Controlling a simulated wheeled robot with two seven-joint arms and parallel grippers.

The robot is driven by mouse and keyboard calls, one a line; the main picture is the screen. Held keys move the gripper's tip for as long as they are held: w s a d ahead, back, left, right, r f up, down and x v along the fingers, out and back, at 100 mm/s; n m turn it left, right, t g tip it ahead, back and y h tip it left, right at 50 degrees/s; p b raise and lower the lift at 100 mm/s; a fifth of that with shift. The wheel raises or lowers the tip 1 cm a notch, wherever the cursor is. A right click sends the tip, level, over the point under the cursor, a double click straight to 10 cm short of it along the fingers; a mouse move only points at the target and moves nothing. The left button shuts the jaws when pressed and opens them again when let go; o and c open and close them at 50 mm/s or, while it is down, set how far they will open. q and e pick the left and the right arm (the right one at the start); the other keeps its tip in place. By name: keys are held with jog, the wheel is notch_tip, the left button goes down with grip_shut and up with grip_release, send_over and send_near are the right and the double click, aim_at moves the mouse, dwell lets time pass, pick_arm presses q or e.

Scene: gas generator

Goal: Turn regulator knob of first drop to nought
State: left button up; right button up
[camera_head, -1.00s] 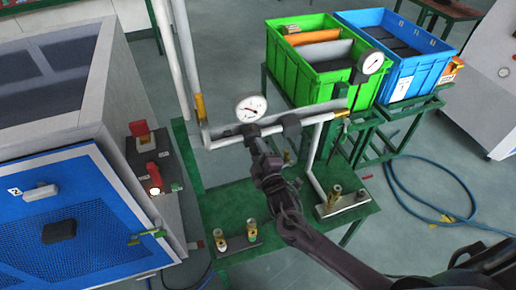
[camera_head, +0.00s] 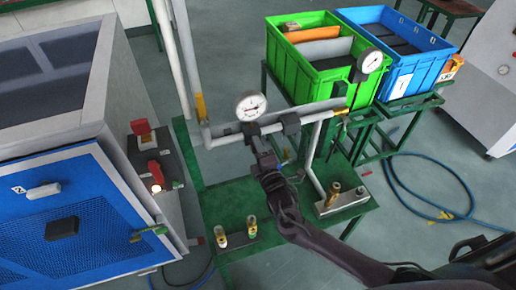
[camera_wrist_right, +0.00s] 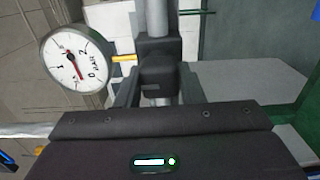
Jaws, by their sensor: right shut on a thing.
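The first drop's regulator knob is a dark block (camera_head: 251,131) on the grey horizontal pipe, just below a round white pressure gauge (camera_head: 251,106). In the right wrist view the dark knob (camera_wrist_right: 158,58) sits between my fingers, and the gauge (camera_wrist_right: 77,59) is at its left with the needle tip close to the 0 mark. My right gripper (camera_head: 257,142) is shut on the knob from the near side; it also shows in the right wrist view (camera_wrist_right: 158,92). The fingers partly hide the knob. My left gripper is not in view.
A second dark block (camera_head: 290,123) sits close by on the pipe, with a second gauge (camera_head: 370,61) farther right. Brass valve fittings stand on the green table (camera_head: 232,197). A blue cabinet (camera_head: 70,225) is at left. Green (camera_head: 312,88) and blue (camera_head: 420,72) crates stand behind.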

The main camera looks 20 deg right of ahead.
jog(key=o, duration=1)
jog(key=s+b, duration=0.1)
jog(key=s, duration=0.6)
jog(key=shift+s+d+b, duration=0.1)
jog(key=shift+s+b, duration=0.2)
jog(key=shift+s, duration=0.1)
